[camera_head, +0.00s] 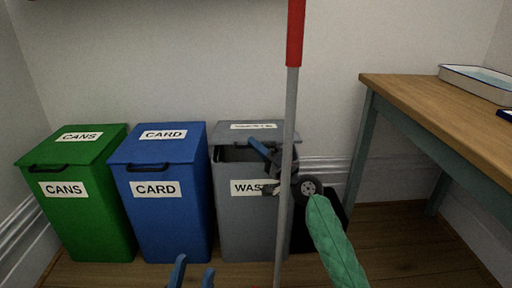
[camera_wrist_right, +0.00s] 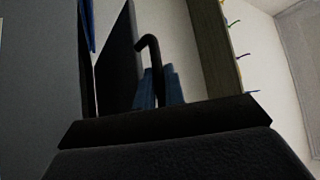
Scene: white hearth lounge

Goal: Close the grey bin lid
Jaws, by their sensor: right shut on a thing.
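The grey bin (camera_head: 235,225) with a "WASTE" label stands to the right of the blue bin. Its grey lid (camera_head: 230,133) is partly raised, with a dark gap below its front edge. My right gripper (camera_head: 262,150) is at the lid's front, partly hidden by a pole. In the right wrist view its blue fingers (camera_wrist_right: 158,88) are closed around a black hooked handle (camera_wrist_right: 149,45), which seems to be the lid's. My left gripper (camera_head: 193,272) is low in the head view, open and empty, in front of the blue bin.
A blue "CARD" bin (camera_head: 160,215) and a green "CANS" bin (camera_head: 92,225) stand to the left, lids shut. A red-topped grey pole (camera_head: 289,110) crosses in front of the grey bin. A wooden table (camera_head: 430,105) stands at the right, with floor showing below it.

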